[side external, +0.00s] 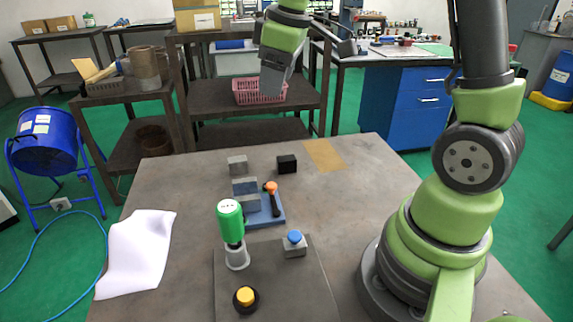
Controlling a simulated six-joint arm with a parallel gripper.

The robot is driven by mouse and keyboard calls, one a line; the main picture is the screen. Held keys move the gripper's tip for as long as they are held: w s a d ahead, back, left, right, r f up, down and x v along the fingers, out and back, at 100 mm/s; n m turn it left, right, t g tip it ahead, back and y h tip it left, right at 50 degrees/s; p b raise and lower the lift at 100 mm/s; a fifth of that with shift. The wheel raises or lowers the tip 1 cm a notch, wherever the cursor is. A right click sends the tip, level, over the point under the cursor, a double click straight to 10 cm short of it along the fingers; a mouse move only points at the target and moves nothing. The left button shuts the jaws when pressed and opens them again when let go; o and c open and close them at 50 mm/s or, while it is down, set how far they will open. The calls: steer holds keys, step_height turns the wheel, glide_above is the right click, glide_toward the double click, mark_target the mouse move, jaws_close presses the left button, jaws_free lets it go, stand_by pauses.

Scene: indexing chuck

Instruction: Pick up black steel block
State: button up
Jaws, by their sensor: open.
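The black steel block (287,164) is a small dark cube standing on the grey table, towards its far edge. My gripper (272,90) is high above the far side of the table, up and slightly left of the block in the picture. It is open, with nothing seen between its fingers, and is well apart from the block. The fingers appear small and nearly overlap the pink basket behind them, so the gap is hard to see.
A grey block (238,165) stands left of the black one, and a tan patch (324,155) lies right. Nearer are stacked blocks (245,187), a blue plate (266,219), an orange-headed tool (271,190), a green-topped device (231,220), a blue button (294,237) and a yellow button (246,296).

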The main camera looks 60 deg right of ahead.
steer(key=w+d+f+n+g, duration=0.35)
steer(key=d+f, duration=0.45)
steer(key=f, duration=0.4)
steer(key=n, duration=0.2)
glide_above(286, 158)
steer(key=shift+t, duration=0.25)
steer(key=f, duration=0.7)
steer(key=shift+s+a, duration=0.15)
steer(key=shift+s, duration=0.05)
steer(key=f, duration=0.5)
steer(key=shift+w+d+f, duration=0.15)
steer(key=shift+d+f, duration=0.05)
steer(key=shift+f, duration=0.15)
steer(key=shift+c, duration=0.3)
steer(key=shift+r, duration=0.1)
jaws_close()
